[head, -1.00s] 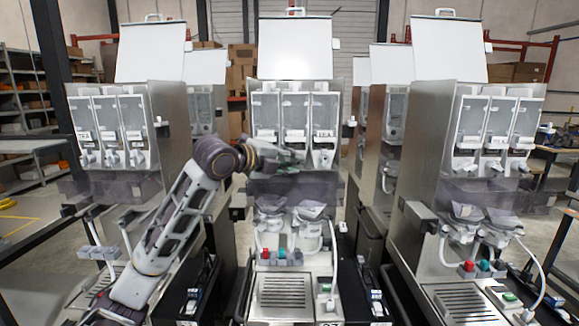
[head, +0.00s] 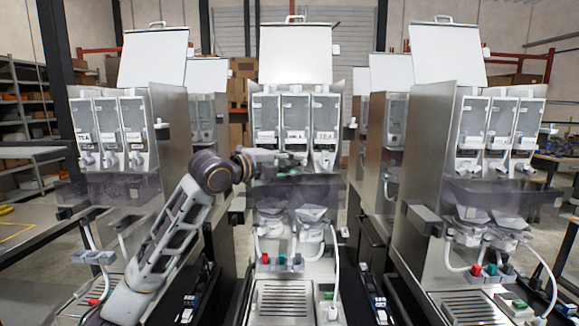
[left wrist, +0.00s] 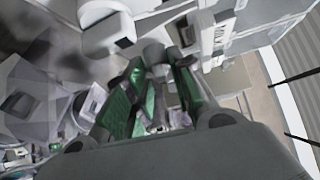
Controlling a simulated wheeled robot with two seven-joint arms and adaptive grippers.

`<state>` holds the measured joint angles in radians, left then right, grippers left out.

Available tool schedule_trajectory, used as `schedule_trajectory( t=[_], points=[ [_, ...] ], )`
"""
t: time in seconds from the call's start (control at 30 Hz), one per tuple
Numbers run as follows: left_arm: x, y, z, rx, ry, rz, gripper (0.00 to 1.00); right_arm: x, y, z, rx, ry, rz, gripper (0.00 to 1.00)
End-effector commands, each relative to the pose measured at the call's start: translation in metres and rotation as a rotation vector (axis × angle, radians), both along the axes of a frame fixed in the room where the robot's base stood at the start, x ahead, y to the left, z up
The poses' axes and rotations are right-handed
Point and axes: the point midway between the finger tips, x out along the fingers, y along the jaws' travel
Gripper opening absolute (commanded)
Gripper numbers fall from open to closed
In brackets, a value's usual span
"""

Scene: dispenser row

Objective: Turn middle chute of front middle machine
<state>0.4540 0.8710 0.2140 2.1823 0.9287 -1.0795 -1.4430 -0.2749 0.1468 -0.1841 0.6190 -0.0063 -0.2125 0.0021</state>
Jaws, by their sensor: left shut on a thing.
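The front middle machine (head: 275,193) stands at the centre of the head view with its white lid raised. Three clear canisters sit side by side in its front, the middle canister (head: 294,112) among them. My left gripper (head: 292,160) reaches in from the left, just below the middle canister, and covers most of the chute there. In the left wrist view its green-padded fingers (left wrist: 157,92) are closed around a small grey-white spout, the middle chute (left wrist: 154,52). The chute's exact angle is hidden by the fingers. The right chute (head: 324,160) is uncovered. My right gripper is not in view.
Similar machines stand to the left (head: 170,130) and right (head: 425,150), with others behind. Below the chutes are a smoky clear guard (head: 325,190), funnels (head: 312,214), hoses and a drip grate (head: 282,298). Narrow gaps separate the machines.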

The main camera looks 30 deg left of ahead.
Motion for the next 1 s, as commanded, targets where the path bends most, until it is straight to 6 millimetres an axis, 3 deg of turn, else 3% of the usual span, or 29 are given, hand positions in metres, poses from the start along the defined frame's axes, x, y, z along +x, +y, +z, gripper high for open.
schedule_trajectory(
  t=[0.07,0.1,0.17,0.67,1.0],
  points=[
    [0.000,0.000,-0.001,0.001,0.003,0.000,0.00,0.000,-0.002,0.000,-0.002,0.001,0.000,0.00],
    [0.000,0.000,-0.001,0.001,0.003,0.000,0.27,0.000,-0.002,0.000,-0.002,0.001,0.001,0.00],
    [0.000,0.000,-0.001,0.001,0.003,0.000,0.32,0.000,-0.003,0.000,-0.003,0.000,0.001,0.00],
    [-0.003,0.001,0.000,0.001,0.001,0.000,0.32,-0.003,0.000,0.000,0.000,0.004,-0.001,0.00],
    [-0.023,0.006,0.002,0.002,0.003,0.000,0.32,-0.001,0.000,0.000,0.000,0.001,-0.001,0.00]
  ],
)
